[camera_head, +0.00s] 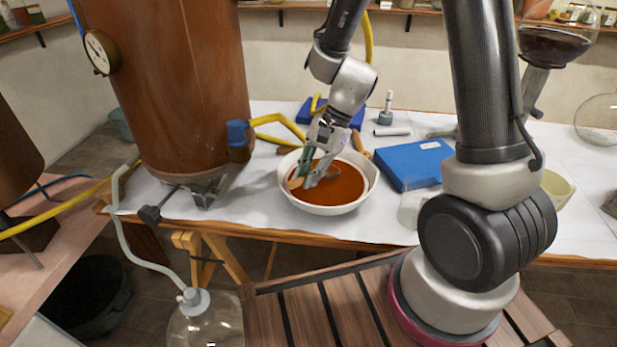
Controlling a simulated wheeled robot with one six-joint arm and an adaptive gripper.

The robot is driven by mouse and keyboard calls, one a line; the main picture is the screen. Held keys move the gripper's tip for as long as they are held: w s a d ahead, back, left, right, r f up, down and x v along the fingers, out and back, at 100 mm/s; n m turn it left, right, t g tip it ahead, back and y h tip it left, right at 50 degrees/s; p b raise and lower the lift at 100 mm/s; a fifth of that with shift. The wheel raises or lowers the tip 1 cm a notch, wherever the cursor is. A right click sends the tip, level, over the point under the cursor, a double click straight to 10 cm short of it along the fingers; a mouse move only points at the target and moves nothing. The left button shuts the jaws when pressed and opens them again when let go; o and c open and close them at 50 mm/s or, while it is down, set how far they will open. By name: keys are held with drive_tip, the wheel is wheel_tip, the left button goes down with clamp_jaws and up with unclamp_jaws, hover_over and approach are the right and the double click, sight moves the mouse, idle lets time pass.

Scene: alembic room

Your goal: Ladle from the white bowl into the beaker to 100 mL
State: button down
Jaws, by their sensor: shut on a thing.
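The white bowl (326,210) stands on the white-covered table and holds a reddish-brown liquid. My gripper (310,170) is over the bowl, pointing down, with its tips low near the liquid at the left inside. It is shut on the ladle, of which only a small pale, wood-coloured part (296,183) shows beside the fingers. The rest of the ladle is hidden by the gripper or the liquid. A pale, translucent vessel (409,208), perhaps the beaker, stands right of the bowl near the front edge, partly behind my arm. Its marks and level cannot be read.
A large copper vessel (190,80) with a gauge stands left of the bowl. A blue box (408,165) lies right of it, another blue object (316,112) behind. A cream bowl (558,187) and glass flask (598,120) are at the right. A glass jar (205,325) stands low in front.

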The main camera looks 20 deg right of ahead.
drive_tip(key=shift+r, duration=1.8)
drive_tip(key=shift+a+r, duration=0.1)
drive_tip(key=shift+s+a+r+t+h, duration=0.25)
drive_tip(key=shift+t+h, duration=0.15)
drive_tip(key=shift+s+a+r+t+h, duration=0.25)
drive_tip(key=shift+t+h, duration=0.15)
drive_tip(key=shift+h, duration=0.2)
drive_tip(key=shift+s+a+r+t+h, duration=0.25)
drive_tip(key=shift+t+h, duration=0.15)
drive_tip(key=shift+h, duration=0.2)
drive_tip(key=shift+w, duration=0.1)
drive_tip(key=shift+r, duration=0.15)
drive_tip(key=shift+a+v, duration=0.25)
drive_tip(key=shift+v, duration=1.05)
drive_tip(key=shift+w+r, duration=0.1)
